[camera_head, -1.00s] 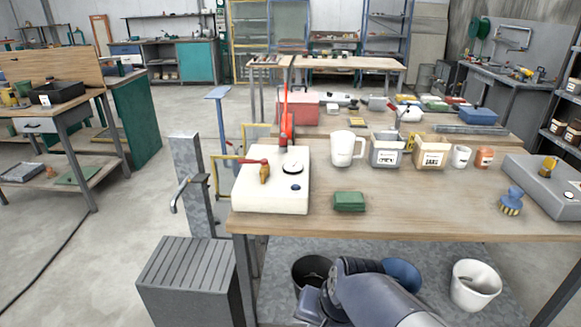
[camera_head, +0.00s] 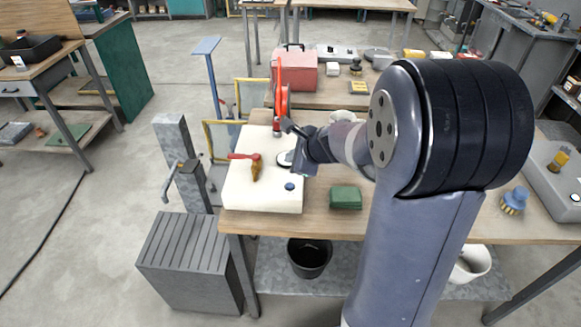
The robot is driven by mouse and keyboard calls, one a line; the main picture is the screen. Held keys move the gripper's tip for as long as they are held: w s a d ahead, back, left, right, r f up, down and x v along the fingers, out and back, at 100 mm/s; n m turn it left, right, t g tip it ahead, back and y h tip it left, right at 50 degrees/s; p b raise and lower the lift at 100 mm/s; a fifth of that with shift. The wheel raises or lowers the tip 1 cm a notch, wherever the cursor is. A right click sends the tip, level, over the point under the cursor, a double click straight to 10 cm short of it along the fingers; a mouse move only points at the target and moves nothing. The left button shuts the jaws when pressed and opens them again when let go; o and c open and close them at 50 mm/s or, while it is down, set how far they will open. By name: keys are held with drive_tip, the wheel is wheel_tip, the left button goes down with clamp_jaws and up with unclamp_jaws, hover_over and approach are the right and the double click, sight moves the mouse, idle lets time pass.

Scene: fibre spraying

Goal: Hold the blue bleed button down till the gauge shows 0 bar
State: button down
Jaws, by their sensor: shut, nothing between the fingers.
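The white unit (camera_head: 262,200) stands on the left end of the wooden table. The small blue bleed button (camera_head: 290,186) is on its top near the right front corner and shows uncovered. The round gauge (camera_head: 284,158) lies just behind the button; my gripper partly covers it and I cannot read it. A brass valve with a red lever (camera_head: 244,156) is to the left. My gripper (camera_head: 301,172) is over the right edge of the unit, close behind and right of the button. It is shut and empty, and appears apart from the button.
A red upright piece (camera_head: 281,95) rises at the back of the unit. A green block (camera_head: 346,197) lies right of it on the table (camera_head: 325,222). A red box (camera_head: 295,72) stands behind. A blue-topped brush (camera_head: 515,200) is at the right. My arm hides the middle of the table.

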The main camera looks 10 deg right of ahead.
sight(290, 186)
drive_tip(key=shift+w+d+r+m, duration=0.2)
drive_tip(key=shift+w+m, duration=0.1)
drive_tip(key=shift+w, duration=0.2)
drive_tip(key=shift+f, duration=0.1)
wheel_tip(290, 186, down, 9)
drive_tip(key=b, duration=0.8)
idle(1.7)
drive_tip(key=shift+f+b, duration=0.25)
drive_tip(key=shift+b, duration=0.25)
drive_tip(key=shift+f+b, duration=0.45)
drive_tip(key=shift+b, duration=0.05)
idle(0.3)
idle(2.4)
drive_tip(key=shift+r+p, duration=0.8)
drive_tip(key=shift+r, duration=0.1)
